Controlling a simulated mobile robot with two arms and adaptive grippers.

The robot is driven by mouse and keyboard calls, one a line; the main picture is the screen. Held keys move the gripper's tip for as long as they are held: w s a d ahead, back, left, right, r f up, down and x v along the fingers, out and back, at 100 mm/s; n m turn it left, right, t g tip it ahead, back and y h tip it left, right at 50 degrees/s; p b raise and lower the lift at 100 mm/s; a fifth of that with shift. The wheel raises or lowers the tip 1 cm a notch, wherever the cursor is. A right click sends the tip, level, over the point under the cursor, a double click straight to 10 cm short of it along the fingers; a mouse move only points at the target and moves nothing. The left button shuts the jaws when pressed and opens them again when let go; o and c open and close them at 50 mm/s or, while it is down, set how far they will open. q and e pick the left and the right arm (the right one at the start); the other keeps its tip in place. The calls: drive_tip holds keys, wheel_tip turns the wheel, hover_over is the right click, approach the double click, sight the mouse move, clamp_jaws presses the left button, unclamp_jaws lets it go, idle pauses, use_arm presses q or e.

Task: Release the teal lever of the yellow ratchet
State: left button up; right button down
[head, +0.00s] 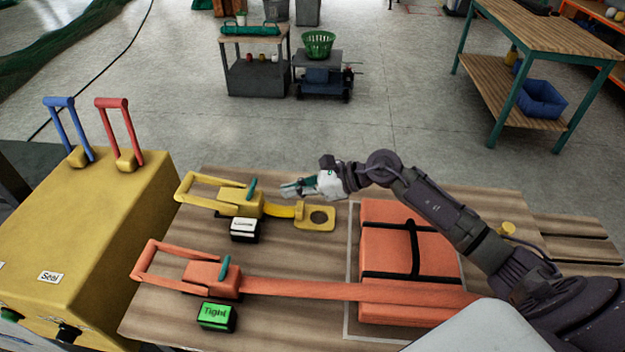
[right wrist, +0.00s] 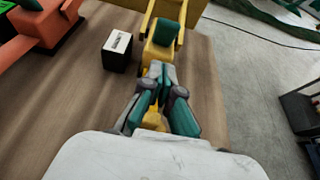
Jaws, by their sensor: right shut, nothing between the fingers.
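The yellow ratchet (head: 238,203) lies on the wooden table, its long yellow handle (head: 200,188) pointing left. Its teal lever (head: 252,187) stands up at the right end of the ratchet body. In the right wrist view the teal lever (right wrist: 165,32) is just ahead of the fingertips. My right gripper (head: 284,189) is shut and empty, a little to the right of the lever, with its fingers pointing left toward it. In the right wrist view the closed fingertips (right wrist: 158,72) seem close to the lever; whether they touch it I cannot tell. My left gripper is not in view.
An orange ratchet (head: 210,277) with its own teal lever lies nearer, its strap running over an orange bundle (head: 385,240). A white-topped block (head: 244,229) and a green "Tight" block (head: 216,316) stand beside the ratchets. A yellow box (head: 110,220) with blue and red handles is at left.

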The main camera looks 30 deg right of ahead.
sight(255, 181)
drive_tip(key=shift+w+a+r+p, duration=0.15)
drive_tip(key=shift+w+a+p, duration=0.1)
drive_tip(key=shift+w+a, duration=0.35)
drive_tip(key=shift+w+a+r+p, duration=0.15)
drive_tip(key=shift+w+a+p, duration=0.2)
drive_tip(key=shift+a, duration=0.45)
drive_tip(key=shift+w+a+r+p, duration=0.2)
drive_tip(key=shift+w+a, duration=0.25)
drive_tip(key=shift+a, duration=0.25)
drive_tip(key=a+r+g+h+p, duration=0.1)
drive_tip(key=p, duration=0.2)
drive_tip(key=w+g+h+p, duration=0.1)
drive_tip(key=h+p, duration=0.1)
drive_tip(key=p, duration=0.1)
drive_tip(key=a+r+g+h+p, duration=0.1)
drive_tip(key=h+p, duration=0.1)
drive_tip(key=p, duration=0.1)
drive_tip(key=shift+w+a+r+p, duration=0.3)
drive_tip(key=shift+w+r+p, duration=0.05)
drive_tip(key=shift+w+p, duration=0.05)
drive_tip(key=shift+w+a+f+g+h, duration=0.1)
drive_tip(key=shift+w+a+g+h, duration=0.2)
drive_tip(key=shift+g+h, duration=0.25)
drive_tip(key=shift+s+f, duration=0.15)
drive_tip(key=shift+r+p, duration=0.4)
drive_tip(key=shift+r, duration=0.45)
drive_tip(key=shift+d, duration=0.1)
